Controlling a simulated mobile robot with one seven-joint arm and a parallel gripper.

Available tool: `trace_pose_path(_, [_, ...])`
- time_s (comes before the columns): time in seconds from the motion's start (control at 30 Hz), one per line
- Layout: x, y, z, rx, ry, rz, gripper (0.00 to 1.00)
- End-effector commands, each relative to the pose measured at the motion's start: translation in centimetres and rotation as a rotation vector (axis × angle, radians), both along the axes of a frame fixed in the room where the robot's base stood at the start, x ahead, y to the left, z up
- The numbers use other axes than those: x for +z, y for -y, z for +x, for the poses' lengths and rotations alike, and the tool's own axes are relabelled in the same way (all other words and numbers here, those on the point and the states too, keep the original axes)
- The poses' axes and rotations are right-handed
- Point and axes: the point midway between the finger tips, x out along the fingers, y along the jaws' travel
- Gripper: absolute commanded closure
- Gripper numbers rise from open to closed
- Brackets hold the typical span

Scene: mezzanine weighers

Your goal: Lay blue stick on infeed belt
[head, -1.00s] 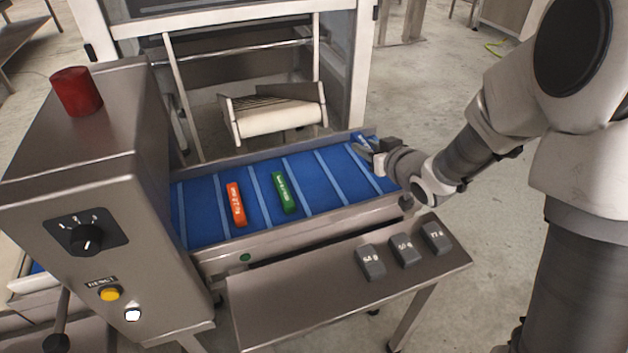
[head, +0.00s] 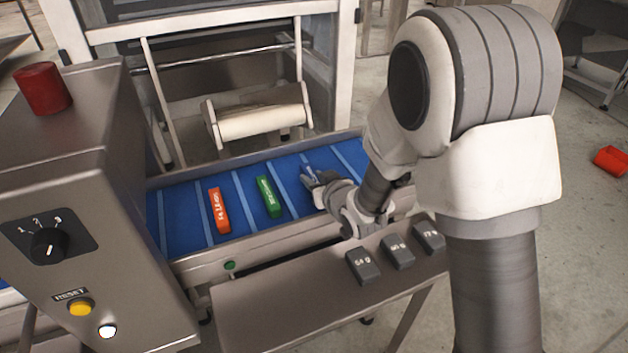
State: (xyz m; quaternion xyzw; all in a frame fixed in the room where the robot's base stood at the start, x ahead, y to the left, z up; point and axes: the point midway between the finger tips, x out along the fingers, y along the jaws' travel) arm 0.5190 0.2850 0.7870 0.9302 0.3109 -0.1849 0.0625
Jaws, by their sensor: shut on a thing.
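The infeed belt (head: 177,208) is blue with lighter cross bars and runs across the middle of the head view. An orange stick (head: 220,210) and a green stick (head: 268,197) lie on it in separate sections. My gripper (head: 314,180) is over the right part of the belt, right of the green stick, shut on the blue stick (head: 308,172). Only a small part of the blue stick shows against the blue belt, and the fingers hide the rest. I cannot tell whether the stick touches the belt.
A grey control box (head: 90,190) with a dial and a yellow reset button stands at the left. A steel shelf (head: 290,315) in front carries three grey weights (head: 397,252). A white-framed machine stands behind the belt. An orange-red object (head: 610,160) lies on the floor at the right.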

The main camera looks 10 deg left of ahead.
Motion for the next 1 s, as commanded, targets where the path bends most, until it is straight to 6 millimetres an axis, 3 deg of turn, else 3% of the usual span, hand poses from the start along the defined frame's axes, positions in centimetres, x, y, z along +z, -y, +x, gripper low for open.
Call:
trace_pose_path(0.27, [-0.4, 0.0, 0.0, 0.000, 0.001, 0.001, 1.00])
trace_pose_path(0.3, [-0.2, 0.0, 0.0, 0.000, 0.001, 0.001, 0.61])
trace_pose_path(0.43, [-0.2, 0.0, 0.0, 0.000, 0.000, 0.000, 0.38])
trace_pose_path(0.83, [0.3, 0.0, 0.0, 0.001, 0.000, 0.000, 0.38])
trace_pose_path(1.0, [1.4, 1.5, -1.9, -0.001, 0.000, 0.000, 0.38])
